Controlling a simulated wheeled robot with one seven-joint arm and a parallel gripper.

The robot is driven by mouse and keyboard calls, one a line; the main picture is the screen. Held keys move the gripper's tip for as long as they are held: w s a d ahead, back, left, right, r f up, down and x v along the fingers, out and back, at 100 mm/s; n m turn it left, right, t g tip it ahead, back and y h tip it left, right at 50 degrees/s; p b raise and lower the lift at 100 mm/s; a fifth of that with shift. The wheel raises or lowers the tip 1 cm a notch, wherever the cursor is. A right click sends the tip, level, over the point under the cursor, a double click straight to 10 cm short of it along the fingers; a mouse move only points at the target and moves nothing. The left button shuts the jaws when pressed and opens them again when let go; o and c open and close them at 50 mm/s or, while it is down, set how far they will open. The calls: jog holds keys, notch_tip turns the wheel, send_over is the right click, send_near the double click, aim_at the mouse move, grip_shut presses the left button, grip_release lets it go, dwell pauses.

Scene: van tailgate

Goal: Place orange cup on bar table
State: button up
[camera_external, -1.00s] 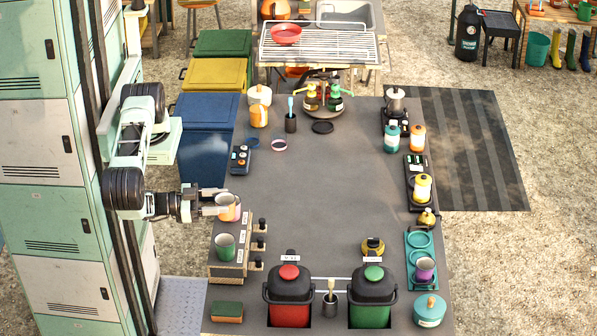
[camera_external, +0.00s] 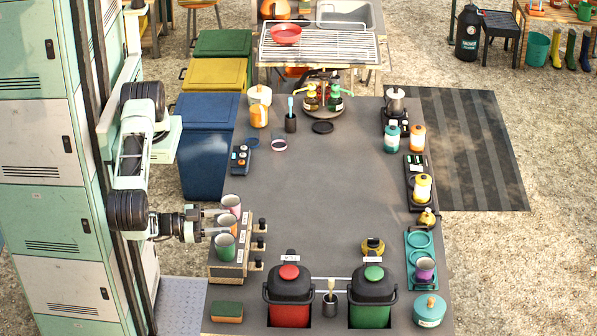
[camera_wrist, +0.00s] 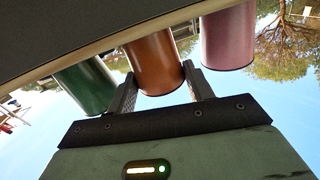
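The orange cup (camera_external: 224,224) stands on a low box (camera_external: 231,272) with a dark top at the left edge of the grey table (camera_external: 315,190). It is between a pink-purple cup (camera_external: 231,204) and a green cup (camera_external: 225,246). My gripper (camera_external: 211,222) reaches in from the left, with one finger on each side of the orange cup. In the wrist view, the orange cup (camera_wrist: 155,62) lies between my fingers, with narrow gaps beside it. The gripper looks open. The green cup (camera_wrist: 87,86) and pink-purple cup (camera_wrist: 229,36) flank it there.
Black knobs (camera_external: 261,243) stick out on the box's right side. Red (camera_external: 289,300) and green (camera_external: 371,302) lidded containers stand at the front. A small device (camera_external: 240,160) and rings lie behind the box. The table's middle is clear.

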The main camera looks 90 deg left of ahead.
jog(key=o, duration=0.4)
jog(key=shift+f, duration=0.15)
jog(key=s+b, duration=0.1)
jog(key=s, duration=0.1)
jog(key=s+b, duration=0.1)
jog(key=s, duration=0.2)
jog(key=s+b, duration=0.1)
jog(key=s, duration=0.1)
jog(key=shift+s+d, duration=0.25)
jog(key=shift+d, duration=0.15)
